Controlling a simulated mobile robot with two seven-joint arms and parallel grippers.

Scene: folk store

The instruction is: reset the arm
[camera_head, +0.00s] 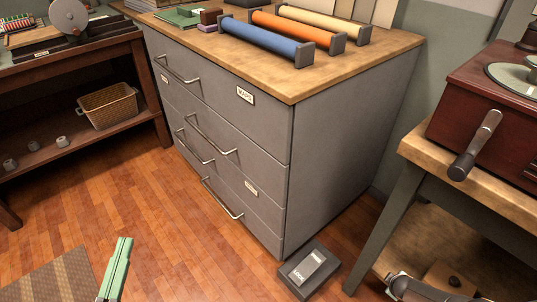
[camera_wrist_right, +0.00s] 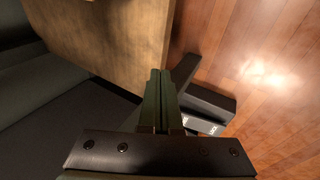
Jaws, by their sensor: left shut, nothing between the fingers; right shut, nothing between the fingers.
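My left gripper (camera_head: 124,243) shows at the bottom left of the head view as pale green fingers pointing up, held together with nothing between them, over the wooden floor. My right gripper (camera_wrist_right: 161,76) shows in the right wrist view as dark green fingers pressed together and empty. Beyond its tips are a wooden surface and the floor. Neither gripper holds anything.
A grey drawer cabinet (camera_head: 340,150) stands in the middle, with blue (camera_head: 260,44), orange (camera_head: 292,30) and cream rolls on top. A dark pedal marked LOCK (camera_head: 310,268) lies on the floor. A wooden stand (camera_head: 490,185) is at right. Floor (camera_head: 110,205) at left is clear.

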